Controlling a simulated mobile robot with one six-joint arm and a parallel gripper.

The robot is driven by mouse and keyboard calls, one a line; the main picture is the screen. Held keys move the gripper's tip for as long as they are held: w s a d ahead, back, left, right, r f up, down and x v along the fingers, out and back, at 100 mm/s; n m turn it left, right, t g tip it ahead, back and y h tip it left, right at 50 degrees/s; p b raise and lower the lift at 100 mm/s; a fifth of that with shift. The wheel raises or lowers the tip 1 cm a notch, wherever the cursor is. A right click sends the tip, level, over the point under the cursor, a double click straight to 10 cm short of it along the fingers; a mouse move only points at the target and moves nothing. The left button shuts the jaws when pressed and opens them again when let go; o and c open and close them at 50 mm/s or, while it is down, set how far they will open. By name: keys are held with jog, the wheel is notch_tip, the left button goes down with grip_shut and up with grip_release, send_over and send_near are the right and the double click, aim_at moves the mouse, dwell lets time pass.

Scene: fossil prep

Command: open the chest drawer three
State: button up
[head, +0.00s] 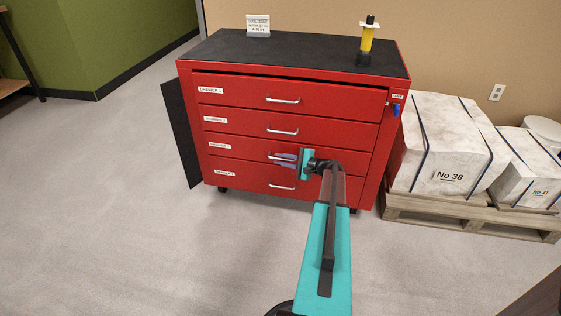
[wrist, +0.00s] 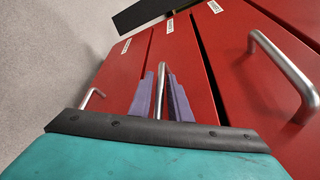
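The red chest (head: 290,185) has drawers stacked one above another, with white labels on the left and silver bar handles. Drawer three (head: 235,152) is the third from the top; its front appears closed or nearly so in the head view. My gripper (head: 285,159) is at its handle. In the wrist view, the two purple fingers of my gripper (wrist: 162,95) stand on either side of the drawer three handle (wrist: 162,75), close to it. Whether they press on the bar cannot be made out. My gripper partly hides the handle in the head view.
The handle of drawer two (wrist: 283,70) is close on the right in the wrist view. Strapped white blocks (head: 445,150) sit on a wooden pallet (head: 470,222) right of the chest. A yellow-and-black item (head: 366,42) stands on top. The floor (head: 130,240) in front and left is clear.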

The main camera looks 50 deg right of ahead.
grip_shut()
jog(key=shift+a, duration=0.1)
